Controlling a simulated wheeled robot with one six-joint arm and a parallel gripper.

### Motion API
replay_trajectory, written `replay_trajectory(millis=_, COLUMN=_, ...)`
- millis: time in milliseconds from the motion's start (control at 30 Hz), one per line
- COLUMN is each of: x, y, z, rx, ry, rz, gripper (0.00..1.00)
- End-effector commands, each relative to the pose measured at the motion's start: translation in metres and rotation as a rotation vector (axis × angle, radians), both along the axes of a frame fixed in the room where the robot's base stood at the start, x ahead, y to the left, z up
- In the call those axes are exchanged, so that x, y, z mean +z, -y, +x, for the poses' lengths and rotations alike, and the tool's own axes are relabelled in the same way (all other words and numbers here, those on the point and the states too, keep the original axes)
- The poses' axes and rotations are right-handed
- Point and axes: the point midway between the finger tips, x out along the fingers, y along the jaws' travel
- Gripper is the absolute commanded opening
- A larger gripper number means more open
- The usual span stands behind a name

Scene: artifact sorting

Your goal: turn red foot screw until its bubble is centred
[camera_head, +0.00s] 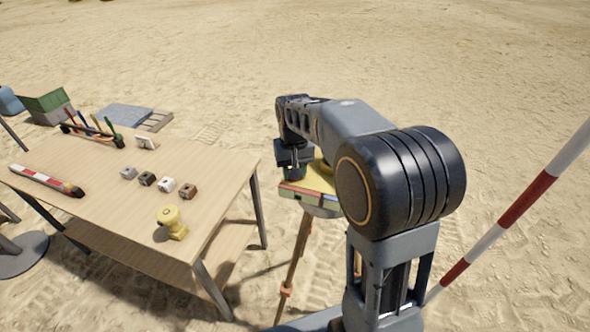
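A tripod (300,245) with wooden legs stands right of the table. On its head sits a levelling base (318,192) with a red strip, a green side, a blue part and some yellow behind. The red foot screw and its bubble cannot be made out; my arm covers much of the base. My gripper (294,172) points down at the left part of the base, close above or touching it; I cannot tell which. Its fingers are too small and dark to show whether they are open or shut.
A wooden table (110,178) on the left holds a yellow instrument (171,222), several small blocks (147,178), a striped staff (47,181) and a rack of tools (92,132). A red-and-white pole (527,197) leans at the right. Open sand lies behind.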

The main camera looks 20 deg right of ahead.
Motion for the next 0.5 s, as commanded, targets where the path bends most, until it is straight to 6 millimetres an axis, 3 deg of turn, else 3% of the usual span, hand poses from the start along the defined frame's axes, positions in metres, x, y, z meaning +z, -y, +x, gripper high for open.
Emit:
replay_trajectory(millis=233, x=0.0002, y=0.0000, z=-0.0001, rx=0.001, ry=0.000, rz=0.000, gripper=0.14)
replay_trajectory(millis=267, x=0.0002, y=0.0000, z=-0.0001, rx=0.001, ry=0.000, rz=0.000, gripper=0.38)
replay_trajectory(millis=500, x=0.0001, y=0.0001, z=0.0000, rx=0.001, ry=0.000, rz=0.000, gripper=0.61)
